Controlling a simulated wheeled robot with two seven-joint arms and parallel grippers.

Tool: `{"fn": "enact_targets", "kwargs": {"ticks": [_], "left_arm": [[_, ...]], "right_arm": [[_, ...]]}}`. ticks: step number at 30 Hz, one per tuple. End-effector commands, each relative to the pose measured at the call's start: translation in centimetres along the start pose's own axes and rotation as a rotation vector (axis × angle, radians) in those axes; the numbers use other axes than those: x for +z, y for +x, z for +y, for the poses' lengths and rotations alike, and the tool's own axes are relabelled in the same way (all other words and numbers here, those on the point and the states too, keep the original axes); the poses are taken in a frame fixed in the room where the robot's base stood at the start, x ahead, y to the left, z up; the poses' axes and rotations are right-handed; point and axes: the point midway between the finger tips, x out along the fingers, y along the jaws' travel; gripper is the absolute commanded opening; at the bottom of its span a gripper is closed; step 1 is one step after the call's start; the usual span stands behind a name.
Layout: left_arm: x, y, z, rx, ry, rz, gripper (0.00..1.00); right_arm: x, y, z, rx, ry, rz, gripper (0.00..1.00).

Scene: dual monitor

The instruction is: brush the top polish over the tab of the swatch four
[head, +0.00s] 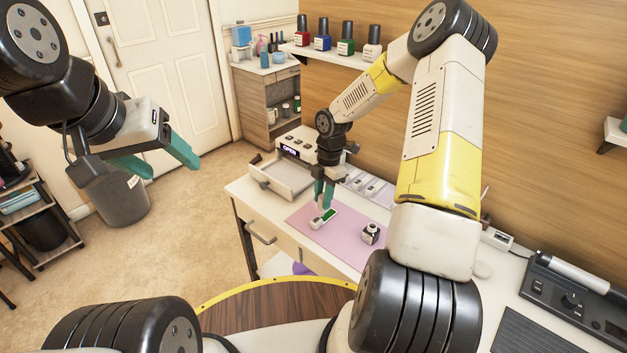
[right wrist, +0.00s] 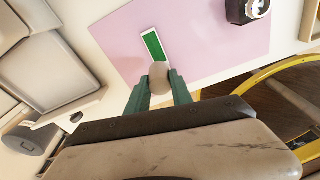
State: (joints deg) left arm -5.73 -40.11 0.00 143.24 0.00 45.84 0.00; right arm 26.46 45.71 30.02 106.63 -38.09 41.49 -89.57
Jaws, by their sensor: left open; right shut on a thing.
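A swatch with a green face and white border (head: 328,215) lies on the pink mat (head: 296,218); it also shows in the right wrist view (right wrist: 154,45). My right gripper (head: 323,194) points down over the near end of the swatch, shut on a brush cap whose round pale end (right wrist: 158,70) shows between the fingers. The bristles are hidden, so I cannot tell whether they touch the tab. A small dark and white polish bottle (head: 371,233) stands on the mat right of the swatch. My left gripper (head: 168,168) is open and empty, off the table to the left.
A row of pale swatches (head: 368,184) lies behind the mat. Polish bottles stand on a wall shelf (head: 335,60). A dark device (head: 575,300) occupies the right side.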

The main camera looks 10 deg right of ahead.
Motion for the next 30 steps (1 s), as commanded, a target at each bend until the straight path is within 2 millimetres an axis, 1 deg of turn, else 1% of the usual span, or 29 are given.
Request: {"fn": "enact_targets", "kwargs": {"ticks": [30], "left_arm": [[0.00,0.00,0.00,0.000,0.000,0.000,0.63]], "right_arm": [[0.12,1.05,-0.02,-0.001,0.000,0.000,0.00]]}}
